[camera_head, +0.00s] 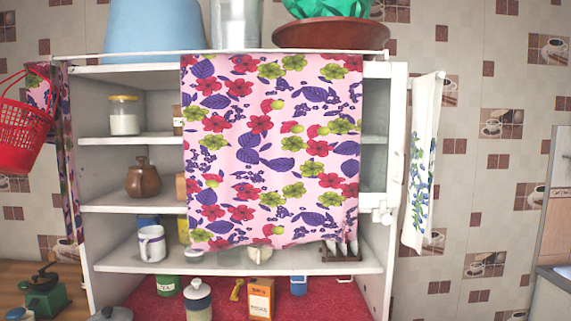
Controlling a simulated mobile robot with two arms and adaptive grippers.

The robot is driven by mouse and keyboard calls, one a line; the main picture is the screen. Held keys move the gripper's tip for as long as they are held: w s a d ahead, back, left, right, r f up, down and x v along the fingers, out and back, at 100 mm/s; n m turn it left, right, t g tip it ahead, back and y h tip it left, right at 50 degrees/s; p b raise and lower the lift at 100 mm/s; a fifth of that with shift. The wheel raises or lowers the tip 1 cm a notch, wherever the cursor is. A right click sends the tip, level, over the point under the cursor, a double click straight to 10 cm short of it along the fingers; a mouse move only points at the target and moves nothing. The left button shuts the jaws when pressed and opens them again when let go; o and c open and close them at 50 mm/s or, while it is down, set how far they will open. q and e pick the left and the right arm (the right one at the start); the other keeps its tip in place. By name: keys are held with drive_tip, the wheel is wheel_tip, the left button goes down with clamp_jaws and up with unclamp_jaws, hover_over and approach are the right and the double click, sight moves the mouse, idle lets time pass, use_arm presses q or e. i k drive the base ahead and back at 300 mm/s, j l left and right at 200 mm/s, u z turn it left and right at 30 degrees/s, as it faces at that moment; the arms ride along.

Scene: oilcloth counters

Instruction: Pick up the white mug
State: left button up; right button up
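A white mug (151,246) stands upright on the lowest visible shelf of the white cabinet, left of the hanging cloth. A dark band runs near its rim, and its handle appears to be on the left side. A second pale cup-like thing (259,254) on the same shelf is mostly hidden behind the cloth. Neither of my grippers is in view.
A flowered cloth (270,150) covers the middle and right of the shelves. A brown pot (142,180) and a jar (124,118) stand on higher shelves. Tins and a box (260,299) stand below on red cloth. A green grinder (44,295) is at the lower left.

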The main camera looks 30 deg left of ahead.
sight(152, 239)
drive_tip(key=u, duration=1.8)
drive_tip(key=j+z, duration=0.35)
drive_tip(key=i+j+z, duration=0.1)
drive_tip(key=z, duration=0.25)
